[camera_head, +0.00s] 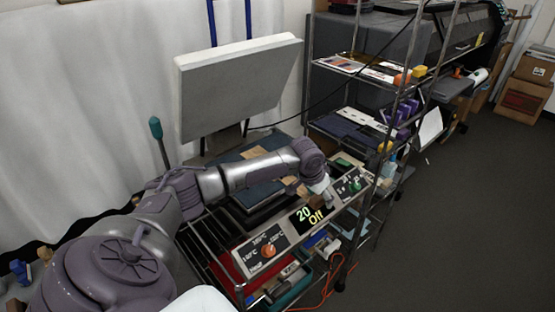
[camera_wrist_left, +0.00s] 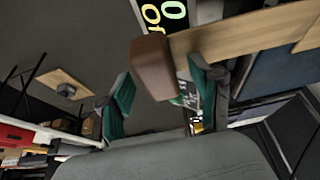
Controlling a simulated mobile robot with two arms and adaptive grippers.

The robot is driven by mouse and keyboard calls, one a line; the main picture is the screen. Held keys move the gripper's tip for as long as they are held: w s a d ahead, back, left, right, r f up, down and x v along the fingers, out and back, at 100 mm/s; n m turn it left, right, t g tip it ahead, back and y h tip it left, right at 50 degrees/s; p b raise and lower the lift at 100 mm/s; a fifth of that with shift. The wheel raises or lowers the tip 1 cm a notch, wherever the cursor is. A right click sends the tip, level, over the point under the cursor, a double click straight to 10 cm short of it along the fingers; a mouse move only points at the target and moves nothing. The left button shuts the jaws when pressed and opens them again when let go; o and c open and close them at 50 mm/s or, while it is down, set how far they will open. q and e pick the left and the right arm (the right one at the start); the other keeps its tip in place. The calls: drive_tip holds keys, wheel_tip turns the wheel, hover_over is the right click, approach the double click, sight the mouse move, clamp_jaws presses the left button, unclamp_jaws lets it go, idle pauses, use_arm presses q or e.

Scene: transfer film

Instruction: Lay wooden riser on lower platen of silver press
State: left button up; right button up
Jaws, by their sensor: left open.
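The silver press has a raised pale upper platen (camera_head: 238,85) and a dark blue lower platen (camera_head: 240,190). The lower platen also shows in the left wrist view (camera_wrist_left: 262,72). A light wooden piece, apparently the riser (camera_head: 252,153), lies across the lower platen, partly hidden by my left arm. In the left wrist view the wooden board (camera_wrist_left: 245,35) runs to a brown block (camera_wrist_left: 152,68) at its near end. My left gripper (camera_head: 322,190) is over the press's front edge. Its teal-padded fingers (camera_wrist_left: 160,92) are apart, with the brown block between or just beyond them; contact is unclear.
The press's front panel (camera_head: 290,235) has knobs and a display reading 20 and Off. A wire rack (camera_head: 400,110) with colourful items stands to the right. Below the press are bins (camera_head: 290,285) and an orange cable. The grey floor at right is open.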

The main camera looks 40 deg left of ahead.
use_arm(q)
drive_tip(key=c, duration=0.4)
clamp_jaws()
drive_tip(key=shift+r, duration=0.15)
